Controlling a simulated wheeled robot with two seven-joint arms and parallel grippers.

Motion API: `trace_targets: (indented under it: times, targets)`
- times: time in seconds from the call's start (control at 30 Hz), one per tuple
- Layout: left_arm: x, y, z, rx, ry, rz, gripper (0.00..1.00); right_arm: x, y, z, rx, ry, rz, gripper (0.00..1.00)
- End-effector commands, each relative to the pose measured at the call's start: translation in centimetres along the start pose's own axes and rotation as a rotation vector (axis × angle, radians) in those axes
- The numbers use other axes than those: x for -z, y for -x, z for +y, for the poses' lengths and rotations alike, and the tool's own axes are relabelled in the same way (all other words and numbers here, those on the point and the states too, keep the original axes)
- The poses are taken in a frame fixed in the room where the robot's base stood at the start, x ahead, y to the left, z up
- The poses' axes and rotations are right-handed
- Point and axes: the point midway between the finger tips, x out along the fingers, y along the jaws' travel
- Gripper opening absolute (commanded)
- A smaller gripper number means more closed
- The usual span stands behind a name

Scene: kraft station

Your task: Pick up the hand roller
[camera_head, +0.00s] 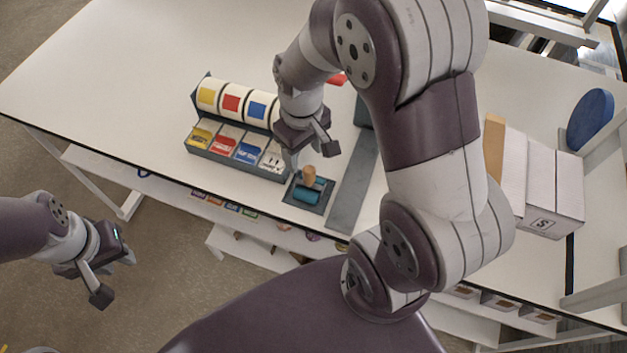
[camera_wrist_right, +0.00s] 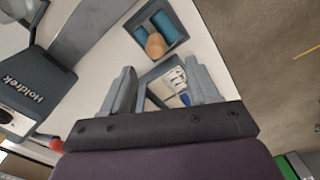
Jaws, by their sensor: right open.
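The hand roller has a teal cylinder (camera_head: 306,195) and an upright tan wooden handle (camera_head: 309,175). It sits in a small dark tray (camera_head: 319,208) near the table's front edge. In the right wrist view the handle (camera_wrist_right: 155,45) and teal parts (camera_wrist_right: 160,20) lie beyond the fingertips, near the top. My right gripper (camera_head: 309,152) is open and empty, above and just behind the roller, not touching it. Its spread fingers also show in the right wrist view (camera_wrist_right: 163,88). My left gripper (camera_head: 115,274) is open and empty, off the table at the left.
A rack of label rolls (camera_head: 231,98) with card bins (camera_head: 217,150) stands left of the roller. A grey strip (camera_head: 352,185) lies to its right. White boxes (camera_head: 553,190) and a blue disc (camera_head: 590,119) are at the right. The table's left part is clear.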

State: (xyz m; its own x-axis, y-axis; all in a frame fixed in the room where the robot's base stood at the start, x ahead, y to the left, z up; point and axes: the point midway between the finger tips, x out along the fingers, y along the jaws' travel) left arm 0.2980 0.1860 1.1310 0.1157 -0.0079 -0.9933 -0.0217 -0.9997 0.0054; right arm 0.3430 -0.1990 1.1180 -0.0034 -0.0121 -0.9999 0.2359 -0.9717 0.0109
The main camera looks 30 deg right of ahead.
Motion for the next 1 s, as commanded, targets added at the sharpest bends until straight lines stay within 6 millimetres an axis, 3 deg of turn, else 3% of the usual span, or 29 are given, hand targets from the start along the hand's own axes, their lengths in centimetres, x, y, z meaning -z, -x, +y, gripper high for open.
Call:
trace_targets:
  times: [0.1, 0.27, 0.5, 0.77, 0.93, 1.0]
  targets:
    - [0.0, 0.4, 0.0, 0.0, 0.0, 0.0, 0.31, -0.1, -2.3, 0.0, 0.001, -0.001, -0.003, 0.6]
    - [0.1, 0.8, 0.0, 0.0, 0.0, 0.0, 0.31, -0.1, -4.1, 0.1, 0.0, -0.002, -0.002, 0.6]
    - [0.2, 1.9, 0.0, 0.0, 0.0, 0.0, 0.31, -0.3, -8.3, 0.3, 0.0, -0.001, 0.001, 0.6]
    - [0.2, 1.8, 0.0, 0.0, 0.0, 0.0, 0.31, -0.3, -8.8, 0.3, -0.001, -0.002, 0.003, 0.6]
    - [0.2, 1.8, 0.0, 0.0, 0.0, 0.0, 0.31, -0.2, -8.8, 0.3, -0.001, -0.002, 0.003, 0.05]
    - [0.2, 1.8, 0.0, 0.0, 0.0, 0.0, 0.31, -0.2, -8.8, 0.3, -0.001, -0.002, 0.003, 0.0]
